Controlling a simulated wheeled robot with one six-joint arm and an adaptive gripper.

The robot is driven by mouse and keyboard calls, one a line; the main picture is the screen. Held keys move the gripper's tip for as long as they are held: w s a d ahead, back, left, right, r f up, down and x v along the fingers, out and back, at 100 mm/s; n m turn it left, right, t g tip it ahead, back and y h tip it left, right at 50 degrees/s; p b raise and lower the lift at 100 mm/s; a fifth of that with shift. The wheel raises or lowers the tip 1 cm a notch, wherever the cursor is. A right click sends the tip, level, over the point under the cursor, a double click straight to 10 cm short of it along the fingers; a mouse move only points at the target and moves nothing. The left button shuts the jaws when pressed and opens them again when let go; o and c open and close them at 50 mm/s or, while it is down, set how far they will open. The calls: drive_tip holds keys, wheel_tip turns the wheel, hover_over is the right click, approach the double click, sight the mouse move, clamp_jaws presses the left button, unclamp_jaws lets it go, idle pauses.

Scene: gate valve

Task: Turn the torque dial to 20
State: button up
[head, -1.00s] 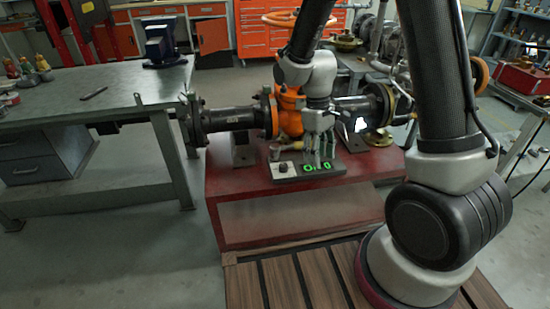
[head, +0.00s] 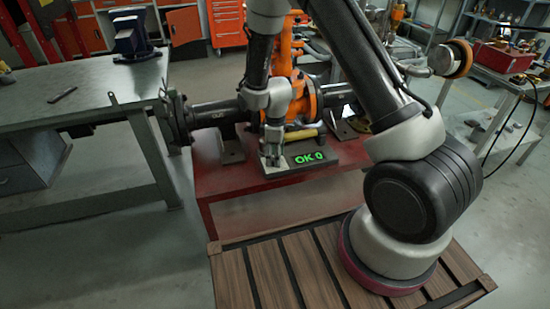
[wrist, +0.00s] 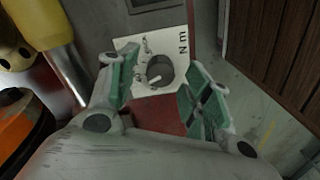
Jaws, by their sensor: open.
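The torque dial (wrist: 159,72) is a small round grey knob with a white pointer mark, on a white plate (wrist: 176,28) marked "N m". In the wrist view it lies between the two green-padded fingers of my gripper (wrist: 157,76), with gaps visible at both sides. The fingers are open; I cannot tell whether they reach down around the knob. In the head view my gripper (head: 273,160) points down at the left end of the control box (head: 335,149) and hides the dial. The box's green display (head: 310,157) reads "OK 0".
A yellow-handled tool (head: 300,134) lies behind the box; its yellow part (wrist: 45,20) shows at the wrist view's upper left. The orange valve (head: 283,55) and dark pipe (head: 210,113) stand behind on the red bench (head: 240,180). A metal table (head: 80,105) stands left.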

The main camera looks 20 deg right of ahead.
drive_tip(key=shift+f, duration=0.65)
drive_tip(key=c, duration=1)
drive_tip(key=shift+c, duration=0.2)
drive_tip(key=shift+m, duration=0.4)
drive_tip(key=m, duration=0.3)
drive_tip(key=shift+m, duration=2.5)
